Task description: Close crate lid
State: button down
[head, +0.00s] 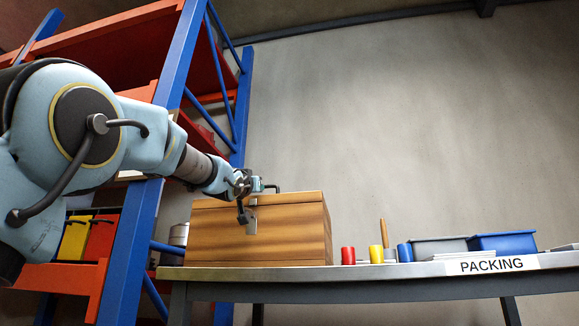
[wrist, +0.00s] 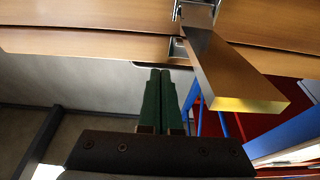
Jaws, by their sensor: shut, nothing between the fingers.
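The wooden crate (head: 290,240) stands on the packing table (head: 360,270). Its lid (head: 300,198) lies along the top and looks down, with a thin seam below it; whether it is fully seated I cannot tell. A metal hasp (head: 251,222) hangs at the crate's front. In the wrist view the hasp plate (wrist: 235,80) sticks out toward the camera, beside the lid edge (wrist: 85,45) and crate front (wrist: 80,12). My gripper (head: 272,187) is at the lid's top left, fingers shut and empty. Its green fingers (wrist: 160,72) point at the lid edge; contact is unclear.
Right of the crate stand a red cylinder (head: 348,256), a yellow cylinder (head: 376,254) and a blue cylinder (head: 404,252). A grey bin (head: 438,247) and a blue bin (head: 503,243) are farther right. A blue and orange rack (head: 150,220) stands at left.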

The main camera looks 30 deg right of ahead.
aim_at(259, 199)
jog(key=shift+a+f+b, duration=0.1)
jog(key=shift+f+b, duration=0.8)
jog(key=shift+f, duration=0.9)
notch_tip(259, 199, up, 6)
jog(key=p, duration=0.5)
jog(key=s+a+f, duration=0.6)
jog(key=shift+s+f+b, duration=0.2)
jog(key=shift+s+b, duration=0.05)
jog(key=shift+b, duration=0.1)
